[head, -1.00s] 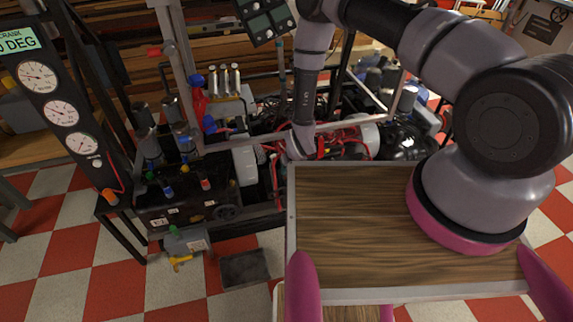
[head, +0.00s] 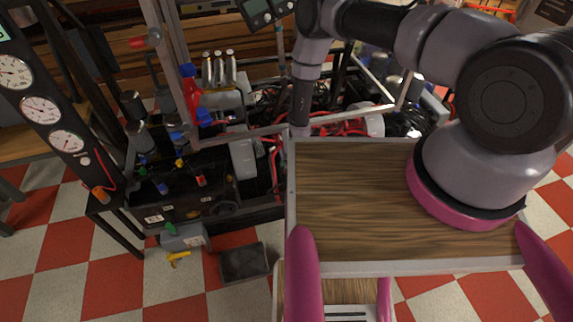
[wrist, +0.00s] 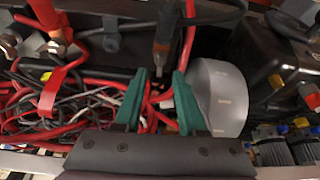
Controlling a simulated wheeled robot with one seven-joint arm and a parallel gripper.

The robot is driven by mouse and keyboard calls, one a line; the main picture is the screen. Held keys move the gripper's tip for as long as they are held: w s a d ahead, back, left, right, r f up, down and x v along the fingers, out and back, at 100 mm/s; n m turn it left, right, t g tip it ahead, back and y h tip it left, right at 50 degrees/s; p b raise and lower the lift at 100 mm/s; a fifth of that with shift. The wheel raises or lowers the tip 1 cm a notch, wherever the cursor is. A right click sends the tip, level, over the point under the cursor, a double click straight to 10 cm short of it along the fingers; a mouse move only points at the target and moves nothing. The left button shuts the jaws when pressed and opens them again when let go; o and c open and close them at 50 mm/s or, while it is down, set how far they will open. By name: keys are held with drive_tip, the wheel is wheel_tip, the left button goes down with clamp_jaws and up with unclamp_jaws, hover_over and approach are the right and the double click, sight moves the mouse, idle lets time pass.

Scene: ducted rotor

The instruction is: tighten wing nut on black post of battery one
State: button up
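My gripper (wrist: 160,80) has two green fingers, apart, with no object clearly held between them. Red wires and a dark cable end with a copper-coloured tip (wrist: 162,50) show behind and between the fingertips. In the head view the gripper is hidden behind my wooden deck. Silver nuts on studs (wrist: 56,46) with red cable ends show at the upper left of the wrist view, away from the fingers. I cannot tell whether they belong to battery one. I cannot make out the wing nut or the black post. A labelled black box (head: 172,205) stands at the rig's left.
A rounded grey housing (wrist: 218,95) sits close right of the fingers. A tangle of red, black and white wires (wrist: 75,100) lies left. A metal frame rail (head: 250,133) crosses the rig. A gauge panel (head: 40,110) stands left. Checkered floor (head: 90,285) is open in front.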

sight(286, 166)
drive_tip(key=shift+x, duration=1.5)
clamp_jaws()
